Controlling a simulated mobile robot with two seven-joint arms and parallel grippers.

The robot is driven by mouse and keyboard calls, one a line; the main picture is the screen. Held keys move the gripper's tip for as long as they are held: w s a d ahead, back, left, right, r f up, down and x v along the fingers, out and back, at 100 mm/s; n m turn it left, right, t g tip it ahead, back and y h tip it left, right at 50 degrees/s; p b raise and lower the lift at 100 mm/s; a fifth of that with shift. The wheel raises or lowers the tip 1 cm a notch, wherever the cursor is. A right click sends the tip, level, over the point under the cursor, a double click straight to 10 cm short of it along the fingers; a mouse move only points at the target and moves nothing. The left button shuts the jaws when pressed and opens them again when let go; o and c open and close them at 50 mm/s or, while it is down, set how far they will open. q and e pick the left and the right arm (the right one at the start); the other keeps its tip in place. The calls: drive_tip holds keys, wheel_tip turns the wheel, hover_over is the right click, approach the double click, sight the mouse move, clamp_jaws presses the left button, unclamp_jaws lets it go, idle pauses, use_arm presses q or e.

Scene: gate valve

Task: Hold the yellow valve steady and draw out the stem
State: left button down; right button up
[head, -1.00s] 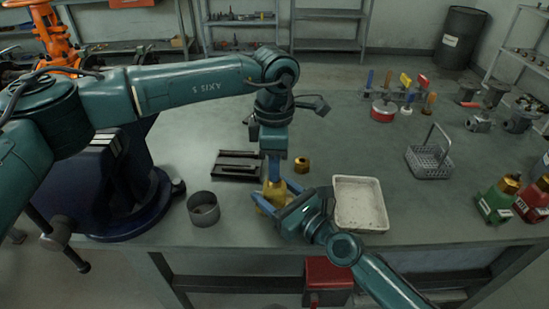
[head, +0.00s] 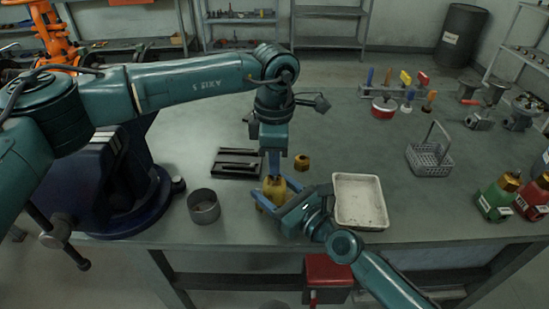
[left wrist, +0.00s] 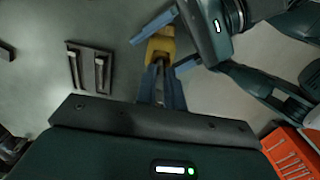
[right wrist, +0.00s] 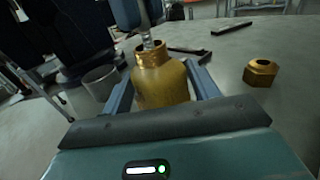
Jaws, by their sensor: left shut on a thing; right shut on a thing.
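The yellow valve (head: 275,190) stands upright near the table's front edge. In the right wrist view its brass-coloured body (right wrist: 165,82) sits between my right gripper's blue fingers, one on each side. My right gripper (head: 277,198) comes in from the right and is shut on the body. My left gripper (head: 273,170) points down from above and is shut on the grey metal stem (right wrist: 149,42). The stem stands at the mouth of the valve's neck; whether its lower end is still inside is hard to tell. The left wrist view shows the valve (left wrist: 160,46) beyond the left fingers.
A brass nut (head: 302,162) lies behind the valve. A dark slotted block (head: 238,163) and a grey round cup (head: 204,206) are to the left. A white tray (head: 360,202) is close to the right. A wire basket (head: 430,160) stands farther right.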

use_arm(q)
drive_tip(key=shift+r, duration=0.7)
idle(0.7)
drive_tip(key=shift+r, duration=2.75)
use_arm(e)
drive_tip(key=o, duration=1.3)
